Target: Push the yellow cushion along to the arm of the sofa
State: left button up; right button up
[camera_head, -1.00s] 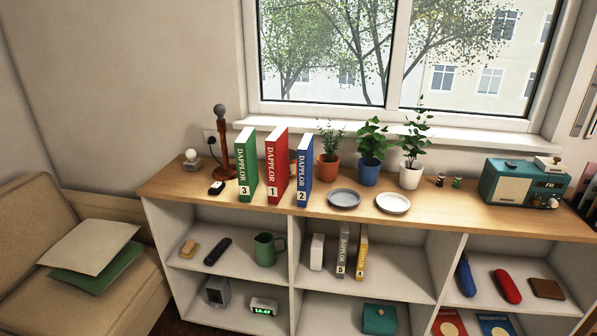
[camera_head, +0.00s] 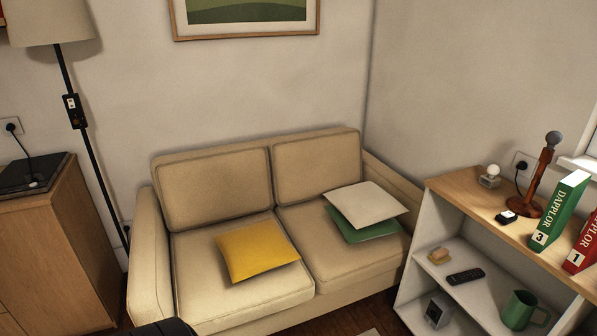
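The yellow cushion (camera_head: 256,250) lies flat on the left seat of the beige sofa (camera_head: 185,287), towards the middle. Bare seat shows between it and the sofa's left arm (camera_head: 148,258). A cream cushion (camera_head: 365,204) lies on the right seat, partly over a green cushion (camera_head: 362,229). The sofa's right arm (camera_head: 396,180) is beside the shelf and partly hidden. Neither gripper shows; only a dark part, seemingly of my own body, is at the bottom edge.
A white shelf unit (camera_head: 428,225) with a wooden top stands at the right, close to the sofa. A floor lamp (camera_head: 88,150) and a wooden cabinet (camera_head: 62,250) stand at the left. A little dark floor shows in front of the sofa.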

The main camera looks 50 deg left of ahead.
aim_at(256, 248)
jog(key=u, duration=2.15)
